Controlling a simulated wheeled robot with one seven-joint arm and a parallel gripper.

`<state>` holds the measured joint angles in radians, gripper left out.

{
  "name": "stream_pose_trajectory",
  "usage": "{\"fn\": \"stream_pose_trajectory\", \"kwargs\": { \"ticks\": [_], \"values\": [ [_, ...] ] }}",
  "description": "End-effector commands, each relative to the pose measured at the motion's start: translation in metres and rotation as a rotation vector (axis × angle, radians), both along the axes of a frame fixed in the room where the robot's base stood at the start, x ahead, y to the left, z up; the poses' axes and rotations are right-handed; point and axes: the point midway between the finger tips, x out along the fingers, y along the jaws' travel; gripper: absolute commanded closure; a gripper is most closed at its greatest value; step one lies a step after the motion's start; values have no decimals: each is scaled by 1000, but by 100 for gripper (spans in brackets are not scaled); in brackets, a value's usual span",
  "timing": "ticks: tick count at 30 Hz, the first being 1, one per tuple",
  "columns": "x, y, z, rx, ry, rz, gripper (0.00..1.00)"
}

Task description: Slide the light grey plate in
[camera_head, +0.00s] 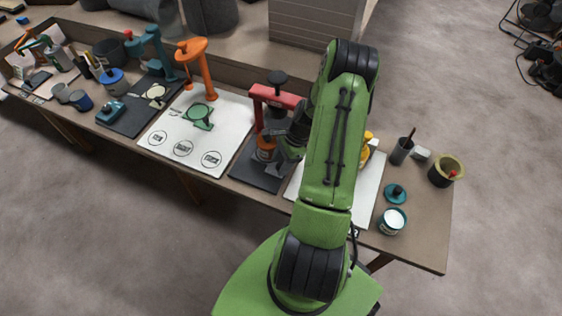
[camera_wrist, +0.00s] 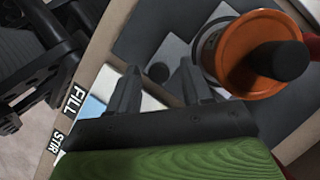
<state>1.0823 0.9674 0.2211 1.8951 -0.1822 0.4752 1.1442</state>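The light grey plate (camera_wrist: 176,53) shows in the wrist view as a flat piece with a dark round spot, on a dark mat beside an orange cylinder (camera_wrist: 235,62) with a black knob. In the head view a small grey piece by the orange cylinder (camera_head: 265,152) appears to be this plate, partly hidden by my arm. My gripper (camera_wrist: 158,75) has its two fingers apart, with the plate seen between and beyond the tips; I cannot tell whether they touch it. In the head view my gripper (camera_head: 291,143) is beside the red press frame (camera_head: 272,96), close to the cylinder.
White boards lie left (camera_head: 172,150) and right (camera_head: 369,190) of the dark mat (camera_head: 250,172). An orange stand (camera_head: 193,62) is farther left. An open tin (camera_head: 392,221), a teal lid (camera_head: 395,193) and a dark cup (camera_head: 401,151) stand at the bench's right end.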

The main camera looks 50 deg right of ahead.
Motion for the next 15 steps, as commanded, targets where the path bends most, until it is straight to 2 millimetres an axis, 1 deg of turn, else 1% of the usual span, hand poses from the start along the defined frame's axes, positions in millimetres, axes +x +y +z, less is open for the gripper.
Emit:
{"fn": "stream_pose_trajectory", "kwargs": {
  "ticks": [5, 8, 11, 15],
  "values": [
    [0, -1, 2, 0, -1, 0, 50],
    [-2, -5, 14, -3, -2, -1, 50],
    [-6, -14, 38, -5, -2, -3, 50],
    [-12, -28, 76, -5, -2, -3, 50]
  ]
}}
